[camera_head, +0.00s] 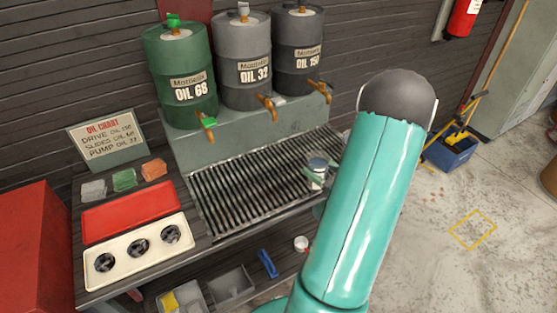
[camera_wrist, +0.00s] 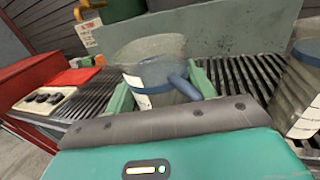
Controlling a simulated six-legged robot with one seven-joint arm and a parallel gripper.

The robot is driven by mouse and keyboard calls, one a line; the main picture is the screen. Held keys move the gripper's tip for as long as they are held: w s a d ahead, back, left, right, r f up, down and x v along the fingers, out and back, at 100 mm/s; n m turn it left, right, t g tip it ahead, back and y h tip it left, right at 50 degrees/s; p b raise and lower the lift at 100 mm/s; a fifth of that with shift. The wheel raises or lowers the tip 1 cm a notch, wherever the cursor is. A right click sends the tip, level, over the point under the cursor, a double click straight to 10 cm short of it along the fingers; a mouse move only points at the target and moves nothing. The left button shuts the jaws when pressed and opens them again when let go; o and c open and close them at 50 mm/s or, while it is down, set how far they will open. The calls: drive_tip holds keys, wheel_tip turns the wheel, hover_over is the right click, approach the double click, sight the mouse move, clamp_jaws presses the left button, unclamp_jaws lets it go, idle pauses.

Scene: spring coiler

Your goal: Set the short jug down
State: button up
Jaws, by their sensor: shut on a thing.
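The short jug is clear with a blue band and a blue handle (camera_wrist: 176,81).
A second clear jug (camera_wrist: 300,95) stands close on the right in the wrist view. Oil drums with taps (camera_head: 180,75) stand behind the grate. A red tray (camera_head: 130,208) and a cream tray (camera_head: 138,248) lie to the left. The grate's left and middle are clear.

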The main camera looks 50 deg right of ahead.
drive_tip(key=w+f, duration=0.1)
drive_tip(key=w, duration=0.5)
drive_tip(key=w+f, duration=0.1)
drive_tip(key=w, duration=0.5)
drive_tip(key=w+d+f, duration=0.1)
drive_tip(key=w, duration=0.5)
drive_tip(key=shift+w+f, duration=0.1)
drive_tip(key=shift+a+f, duration=0.1)
drive_tip(key=shift+f, duration=0.15)
drive_tip(key=shift+f, duration=0.15)
drive_tip(key=o, duration=1.1)
drive_tip(key=shift+c, duration=0.2)
